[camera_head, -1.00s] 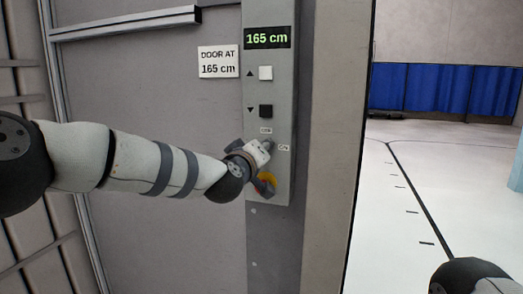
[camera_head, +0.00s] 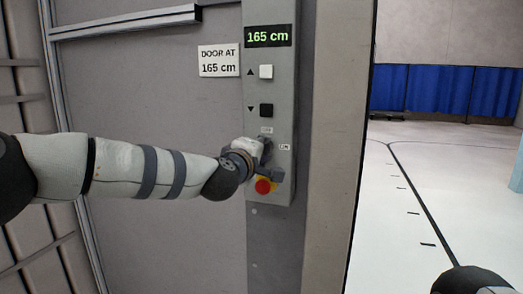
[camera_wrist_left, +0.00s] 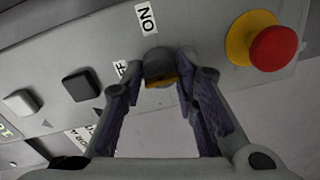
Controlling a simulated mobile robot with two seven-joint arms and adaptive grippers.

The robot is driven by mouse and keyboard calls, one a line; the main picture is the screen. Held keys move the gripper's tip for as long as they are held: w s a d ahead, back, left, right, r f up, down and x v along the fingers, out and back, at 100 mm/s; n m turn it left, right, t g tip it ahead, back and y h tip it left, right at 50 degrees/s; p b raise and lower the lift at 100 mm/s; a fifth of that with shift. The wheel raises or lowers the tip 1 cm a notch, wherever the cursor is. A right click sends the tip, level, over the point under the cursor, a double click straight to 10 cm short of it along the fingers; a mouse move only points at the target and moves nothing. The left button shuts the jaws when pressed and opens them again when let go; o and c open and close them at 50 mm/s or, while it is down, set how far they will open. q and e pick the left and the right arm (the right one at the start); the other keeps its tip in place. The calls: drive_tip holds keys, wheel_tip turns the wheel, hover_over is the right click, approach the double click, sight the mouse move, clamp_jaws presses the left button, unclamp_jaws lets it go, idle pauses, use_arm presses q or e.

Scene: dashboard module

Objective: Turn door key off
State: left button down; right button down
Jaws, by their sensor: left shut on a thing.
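The door key switch (camera_wrist_left: 158,66) is a dark grey round knob with a yellow-orange edge, on the grey control panel (camera_head: 283,100). My left gripper (camera_head: 269,160) is at the lower part of the panel, with its fingers on either side of the knob and shut on it. The wrist view shows the ON label (camera_wrist_left: 146,18) above the knob. The OFF label (camera_wrist_left: 121,68) is partly hidden by a finger there. In the head view, the gripper hides the knob. My right gripper is out of view.
A red stop button (camera_head: 264,186) on a yellow base sits just below the gripper. Above are a black down button (camera_head: 266,110), a white up button (camera_head: 266,72) and a display (camera_head: 267,37) reading 165 cm. Open floor (camera_head: 430,190) lies to the right, beyond the door post.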

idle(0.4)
use_arm(q)
drive_tip(key=c, duration=1.2)
unclamp_jaws()
drive_tip(key=shift+c, duration=0.2)
drive_tip(key=v, duration=1.2)
